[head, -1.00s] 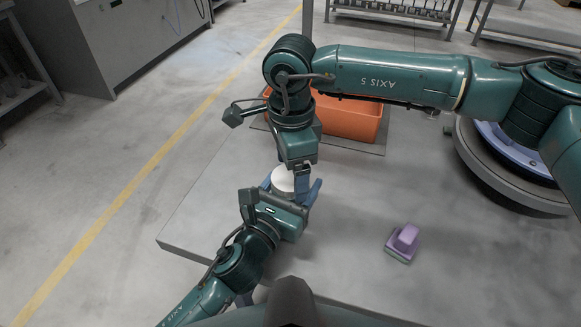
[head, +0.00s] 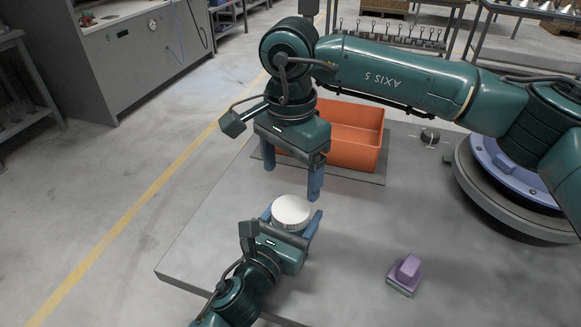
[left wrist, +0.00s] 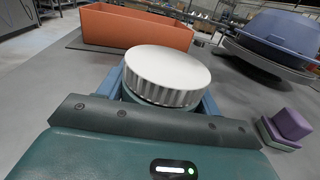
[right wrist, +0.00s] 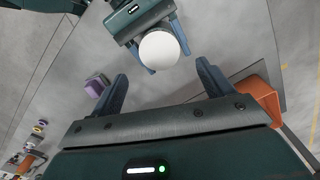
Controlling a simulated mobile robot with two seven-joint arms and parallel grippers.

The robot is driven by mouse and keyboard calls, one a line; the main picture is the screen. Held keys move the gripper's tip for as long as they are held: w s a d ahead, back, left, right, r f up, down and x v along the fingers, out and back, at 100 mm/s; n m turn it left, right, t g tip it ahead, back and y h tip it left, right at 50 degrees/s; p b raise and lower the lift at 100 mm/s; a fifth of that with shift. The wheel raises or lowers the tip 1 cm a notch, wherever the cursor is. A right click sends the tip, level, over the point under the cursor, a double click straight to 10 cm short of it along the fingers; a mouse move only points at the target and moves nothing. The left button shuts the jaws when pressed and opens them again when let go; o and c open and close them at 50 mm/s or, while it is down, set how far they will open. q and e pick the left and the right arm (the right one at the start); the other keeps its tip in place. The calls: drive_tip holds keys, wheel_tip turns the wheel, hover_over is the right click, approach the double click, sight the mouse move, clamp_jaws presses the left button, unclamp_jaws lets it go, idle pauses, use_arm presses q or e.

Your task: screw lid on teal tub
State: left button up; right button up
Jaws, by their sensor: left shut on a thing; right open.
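The white ribbed lid (head: 291,212) sits on top of the teal tub, and shows large in the left wrist view (left wrist: 168,75). Only a sliver of the tub (left wrist: 128,95) shows under the lid; I cannot tell how tightly the lid sits. My left gripper (head: 292,216) is shut on the tub, with blue fingers on either side. My right gripper (head: 292,182) is open and empty, beyond and above the lid, fingers pointing down. In the right wrist view the lid (right wrist: 159,49) lies ahead of the open fingers (right wrist: 162,72), apart from them.
An orange bin (head: 357,152) stands on a dark mat behind my right gripper. A purple block with a green base (head: 405,272) lies at the right front. A round blue thing on a grey base (head: 512,180) is at the right. The table between is clear.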

sight(291, 208)
drive_tip(key=shift+r+n, duration=0.25)
drive_tip(key=shift+n, duration=0.25)
drive_tip(key=shift+f, duration=4.05)
drive_tip(key=shift+c, duration=0.4)
drive_tip(key=c, duration=0.9)
use_arm(q)
drive_tip(key=shift+d, duration=0.1)
use_arm(e)
drive_tip(key=shift+m, duration=0.9)
drive_tip(key=o, duration=1.2)
drive_tip(key=shift+c, duration=0.2)
